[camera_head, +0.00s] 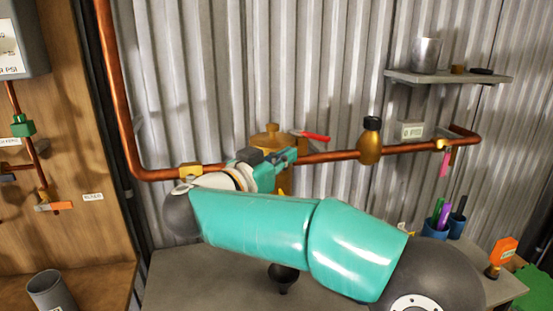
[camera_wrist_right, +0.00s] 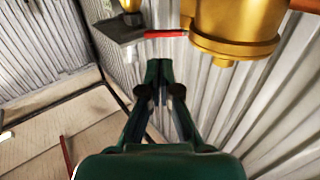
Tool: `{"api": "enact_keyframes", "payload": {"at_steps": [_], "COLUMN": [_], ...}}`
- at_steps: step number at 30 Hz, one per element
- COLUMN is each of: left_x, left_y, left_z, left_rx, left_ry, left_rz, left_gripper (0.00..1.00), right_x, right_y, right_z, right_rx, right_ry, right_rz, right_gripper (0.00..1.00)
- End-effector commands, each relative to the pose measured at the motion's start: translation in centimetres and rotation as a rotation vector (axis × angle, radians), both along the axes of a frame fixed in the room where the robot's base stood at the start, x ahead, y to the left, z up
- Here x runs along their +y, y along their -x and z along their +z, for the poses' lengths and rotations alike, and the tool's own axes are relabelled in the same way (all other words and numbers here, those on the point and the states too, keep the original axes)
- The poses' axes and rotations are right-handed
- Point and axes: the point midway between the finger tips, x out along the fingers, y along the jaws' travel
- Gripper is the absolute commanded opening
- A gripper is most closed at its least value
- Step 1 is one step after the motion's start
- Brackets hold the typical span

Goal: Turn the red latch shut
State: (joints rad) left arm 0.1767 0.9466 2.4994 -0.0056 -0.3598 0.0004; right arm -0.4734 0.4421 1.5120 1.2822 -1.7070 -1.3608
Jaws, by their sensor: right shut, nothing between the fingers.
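The red latch (camera_head: 312,136) is a thin red lever beside the brass body (camera_head: 266,138) on the copper pipe along the corrugated wall. In the right wrist view the red latch (camera_wrist_right: 165,33) lies sideways beyond the fingertips, next to the large brass body (camera_wrist_right: 236,28). My right gripper (camera_head: 292,155) is just below the latch in the head view and partly covers the brass body. In the right wrist view the right gripper (camera_wrist_right: 160,70) is shut and empty, its tips apart from the latch. My left gripper is not in view.
The copper pipe (camera_head: 335,155) runs right, with a brass fitting with a black top (camera_head: 371,143). A shelf (camera_head: 450,77) is above. The grey bench (camera_head: 190,280) holds a blue cup of pens (camera_head: 437,229) and an orange item (camera_head: 503,252). A wooden panel (camera_head: 70,140) stands left.

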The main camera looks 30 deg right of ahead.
Motion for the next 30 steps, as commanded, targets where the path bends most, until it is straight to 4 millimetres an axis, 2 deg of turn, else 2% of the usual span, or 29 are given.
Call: {"api": "enact_keyframes", "payload": {"at_steps": [1, 6, 12, 18, 30], "left_x": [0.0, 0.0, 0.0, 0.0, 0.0], "left_y": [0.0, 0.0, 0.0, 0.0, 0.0], "left_z": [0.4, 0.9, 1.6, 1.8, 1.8], "left_rx": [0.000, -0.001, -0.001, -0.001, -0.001], "left_ry": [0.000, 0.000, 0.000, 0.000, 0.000], "left_rz": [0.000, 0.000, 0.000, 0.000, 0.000], "left_gripper": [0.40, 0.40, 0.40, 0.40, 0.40], "right_x": [-1.2, -4.3, -7.1, -8.3, -8.3], "right_y": [-0.4, -1.9, -3.3, -3.9, -4.0], "right_z": [0.1, 0.1, 0.1, 0.0, 0.0], "right_rx": [0.001, 0.001, 0.001, 0.000, 0.000], "right_ry": [0.000, 0.000, 0.000, -0.001, 0.000], "right_rz": [-0.006, -0.003, -0.002, 0.001, 0.004], "right_gripper": [0.00, 0.00, 0.00, 0.00, 0.00]}}
